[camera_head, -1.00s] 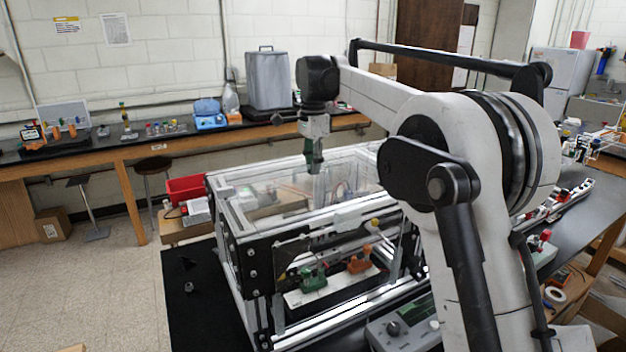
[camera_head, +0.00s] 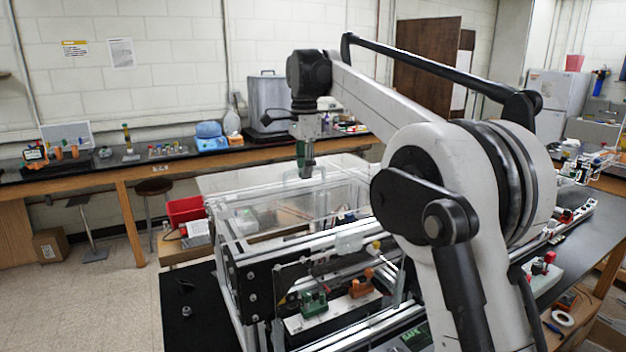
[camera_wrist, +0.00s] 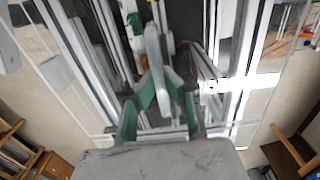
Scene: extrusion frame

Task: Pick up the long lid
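The long lid (camera_head: 245,181) is a clear panel with a pale sheen, above the top of the extrusion frame (camera_head: 225,245) in the head view. It looks raised clear of the frame's top rails. My gripper (camera_head: 305,174) points down at the lid's middle. In the wrist view my gripper (camera_wrist: 160,88) has its green-sided fingers closed on either side of the lid's grey upright handle (camera_wrist: 154,55). The finger contact is partly blurred. My arm hides the right end of the lid and frame in the head view.
Green and orange fittings (camera_head: 314,303) sit inside the frame's front. A red bin (camera_head: 186,211) stands left of the frame. A rear bench (camera_head: 150,172) holds a grey canister (camera_head: 267,102) and a blue box (camera_head: 210,137). Open floor lies at the left.

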